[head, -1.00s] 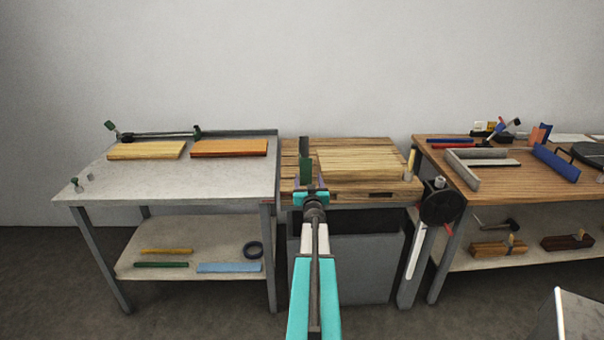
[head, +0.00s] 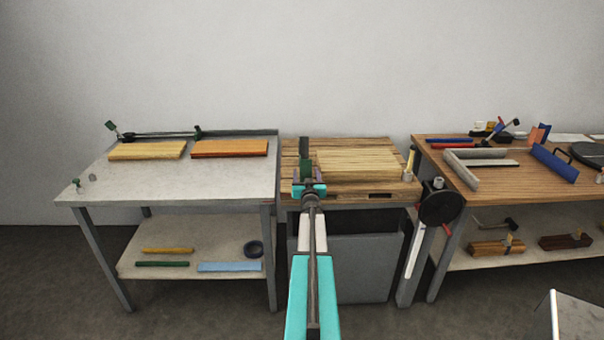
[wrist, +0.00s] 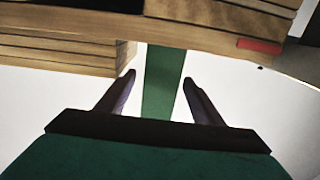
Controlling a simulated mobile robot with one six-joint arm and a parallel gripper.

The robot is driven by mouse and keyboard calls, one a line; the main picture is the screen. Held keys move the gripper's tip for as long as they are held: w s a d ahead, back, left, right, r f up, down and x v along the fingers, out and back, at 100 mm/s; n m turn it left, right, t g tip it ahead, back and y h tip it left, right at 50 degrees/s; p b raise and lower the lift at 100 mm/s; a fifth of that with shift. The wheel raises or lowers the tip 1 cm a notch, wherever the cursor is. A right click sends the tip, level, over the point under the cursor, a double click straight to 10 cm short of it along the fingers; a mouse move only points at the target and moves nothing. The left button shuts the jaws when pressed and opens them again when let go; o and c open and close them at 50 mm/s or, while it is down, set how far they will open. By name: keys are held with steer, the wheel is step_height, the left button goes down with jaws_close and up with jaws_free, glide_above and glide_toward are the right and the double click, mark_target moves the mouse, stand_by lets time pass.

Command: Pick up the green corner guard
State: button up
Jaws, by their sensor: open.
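The green corner guard (head: 306,167) is a narrow green piece at the left front of the middle wooden bench in the head view. In the wrist view it is a long green strip (wrist: 162,80) running between my two purple fingers, with a gap on each side. My gripper (head: 308,175) is open around it in the head view, and the fingers (wrist: 157,88) also show in the wrist view. The strip's near end is hidden behind my gripper's dark crossbar.
A stack of pale wooden boards (head: 360,163) lies just right of the guard on the middle bench (head: 290,160). A grey table (head: 230,175) with two boards stands left. A wooden table (head: 500,190) with several parts stands right. A black disc (head: 441,206) is right of my arm.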

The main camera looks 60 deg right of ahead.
mark_target(306, 167)
stand_by(0.5)
steer(key=c, duration=1.2)
steer(key=shift+o, duration=0.2)
steer(key=shift+r, duration=0.15)
steer(key=shift+r+b, duration=0.35)
steer(key=shift+r, duration=0.4)
steer(key=shift+s+a+r, duration=0.15)
steer(key=shift+a+r, duration=0.05)
steer(key=shift+r, duration=0.7)
steer(key=w+a+r+b+v, duration=0.1)
steer(key=b+v, duration=0.2)
steer(key=v, duration=1.2)
steer(key=shift+a+r, duration=0.2)
